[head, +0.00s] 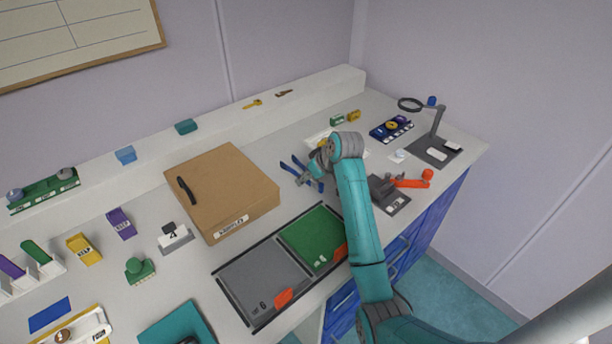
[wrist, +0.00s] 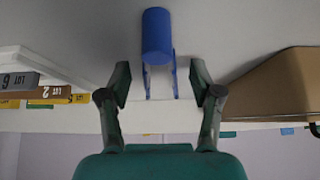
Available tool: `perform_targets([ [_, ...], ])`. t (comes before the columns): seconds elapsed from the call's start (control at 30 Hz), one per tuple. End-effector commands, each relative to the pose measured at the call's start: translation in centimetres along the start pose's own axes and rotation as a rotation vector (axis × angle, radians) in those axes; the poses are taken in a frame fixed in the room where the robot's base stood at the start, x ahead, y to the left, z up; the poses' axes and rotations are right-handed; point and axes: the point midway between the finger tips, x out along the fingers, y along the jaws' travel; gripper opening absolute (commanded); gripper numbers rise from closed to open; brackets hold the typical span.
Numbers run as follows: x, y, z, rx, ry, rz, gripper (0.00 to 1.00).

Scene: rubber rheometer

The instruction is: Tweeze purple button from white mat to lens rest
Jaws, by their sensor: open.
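My gripper (head: 309,178) is open low over the bench, left of the arm's bend. In the wrist view my gripper (wrist: 161,82) has its two fingers spread, with blue tweezers (wrist: 157,38) between and beyond them, not gripped. In the head view the blue tweezers (head: 291,168) show beside the fingers, partly covered. A magnifier stand (head: 436,122) at the back right has a dark base with a white pad (head: 452,146). A pale mat (head: 314,141) lies behind my wrist, partly hidden. I cannot make out a purple button; which pale piece is the white mat is unclear.
A cardboard box (head: 222,190) stands left of my gripper. A grey and green tray (head: 262,279) lies in front. A dark device with an orange-red handle (head: 410,183) is close to my arm's right. A blue rack (head: 391,129) stands behind it.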

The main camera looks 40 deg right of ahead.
Motion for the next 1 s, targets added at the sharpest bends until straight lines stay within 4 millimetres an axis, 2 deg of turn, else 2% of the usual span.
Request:
perform_targets([
  [0.17,0.0,0.0,0.0,0.000,0.000,0.000,0.65],
  [0.3,0.0,0.0,0.0,0.000,0.000,0.000,0.30],
  [0.33,0.0,0.0,0.0,0.000,0.000,0.000,0.28],
  [0.67,-0.5,0.0,-0.4,-0.001,0.001,0.000,0.28],
  [1.0,-4.1,0.0,-2.9,-0.001,0.003,0.001,0.28],
])
